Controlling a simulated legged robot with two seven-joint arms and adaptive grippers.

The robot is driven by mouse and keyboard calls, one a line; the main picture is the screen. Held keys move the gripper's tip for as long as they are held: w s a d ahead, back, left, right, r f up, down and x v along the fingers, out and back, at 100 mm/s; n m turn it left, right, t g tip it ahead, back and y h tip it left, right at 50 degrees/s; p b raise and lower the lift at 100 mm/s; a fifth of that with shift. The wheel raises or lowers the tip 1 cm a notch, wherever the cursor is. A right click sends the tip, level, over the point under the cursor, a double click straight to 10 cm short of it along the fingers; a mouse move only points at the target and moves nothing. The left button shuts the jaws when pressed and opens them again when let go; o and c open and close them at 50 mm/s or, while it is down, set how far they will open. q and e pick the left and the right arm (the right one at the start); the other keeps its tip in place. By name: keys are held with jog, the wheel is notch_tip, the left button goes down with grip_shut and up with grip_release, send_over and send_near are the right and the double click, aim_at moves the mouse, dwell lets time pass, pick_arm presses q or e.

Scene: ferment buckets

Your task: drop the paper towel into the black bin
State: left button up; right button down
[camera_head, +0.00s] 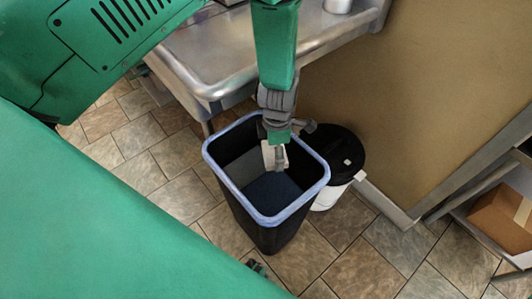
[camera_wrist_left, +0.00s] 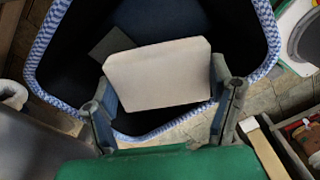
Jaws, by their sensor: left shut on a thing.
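The black bin (camera_head: 262,236) stands on the tiled floor with a pale blue rim, open at the top. My left gripper (camera_head: 277,146) reaches down over the bin's opening, shut on the white paper towel (camera_head: 269,156). In the left wrist view the paper towel (camera_wrist_left: 158,76) shows as a pale block between the two fingers of my left gripper (camera_wrist_left: 163,88), over the bin's dark inside. The bin's blue-and-white rim (camera_wrist_left: 47,50) curves around it in that view.
A white bucket with a black lid (camera_head: 345,146) stands close behind the bin, to the right. A steel table (camera_head: 205,62) stands behind. A low shelf with a cardboard box (camera_head: 497,216) is at the right.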

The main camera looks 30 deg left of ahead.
pick_arm(q)
notch_tip(320, 180, down, 5)
jog(key=b, duration=0.4)
jog(key=shift+a, duration=0.1)
jog(key=o, duration=1.2)
notch_tip(320, 180, up, 12)
jog(key=shift+w+f, duration=0.1)
jog(key=shift+w, duration=0.05)
